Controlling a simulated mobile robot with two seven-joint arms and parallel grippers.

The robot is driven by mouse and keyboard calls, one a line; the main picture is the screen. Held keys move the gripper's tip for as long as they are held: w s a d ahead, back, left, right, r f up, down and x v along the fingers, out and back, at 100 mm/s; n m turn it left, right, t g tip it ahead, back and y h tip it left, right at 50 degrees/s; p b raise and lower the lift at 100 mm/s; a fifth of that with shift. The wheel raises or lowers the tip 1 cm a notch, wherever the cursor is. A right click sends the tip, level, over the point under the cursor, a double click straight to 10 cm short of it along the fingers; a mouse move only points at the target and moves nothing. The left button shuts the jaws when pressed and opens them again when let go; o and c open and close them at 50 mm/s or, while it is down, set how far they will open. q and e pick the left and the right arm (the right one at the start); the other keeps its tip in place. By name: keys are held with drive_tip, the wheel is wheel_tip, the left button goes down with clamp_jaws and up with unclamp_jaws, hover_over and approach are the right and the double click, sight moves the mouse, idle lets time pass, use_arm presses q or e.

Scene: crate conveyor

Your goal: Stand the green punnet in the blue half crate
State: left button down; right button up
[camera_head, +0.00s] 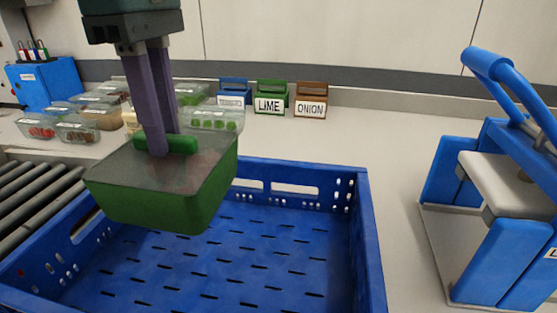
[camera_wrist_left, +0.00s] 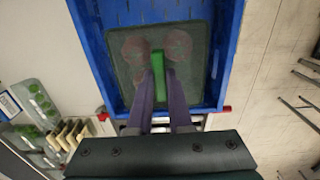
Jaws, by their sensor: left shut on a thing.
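The green punnet (camera_head: 150,208) has a see-through lid with a green handle, and blurred reddish shapes show through the lid. My left gripper (camera_head: 168,148) is shut on that handle and holds the punnet roughly level over the left back part of the blue half crate (camera_head: 368,215). In the left wrist view the punnet (camera_wrist_left: 200,85) lies within the crate's outline (camera_wrist_left: 95,60), with the gripper (camera_wrist_left: 163,78) at its handle. The crate's slotted floor looks empty where it shows; the punnet hides part of it. My right gripper is not in view.
Roller conveyor (camera_head: 30,190) lies at the left. Several clear-lidded trays (camera_head: 80,128) stand behind the punnet, near LIME (camera_head: 270,106) and ONION (camera_head: 311,108) card boxes. A blue and white device (camera_head: 510,190) stands at the right. Bare worktop (camera_head: 390,150) lies between it and the crate.

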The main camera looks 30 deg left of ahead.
use_arm(q)
wheel_tip(320, 180, down, 12)
drive_tip(key=shift+r, duration=0.1)
idle(0.4)
drive_tip(key=shift+f, duration=0.25)
drive_tip(key=c, duration=0.8)
unclamp_jaws()
drive_tip(key=shift+r, duration=0.1)
drive_tip(key=shift+c, duration=0.2)
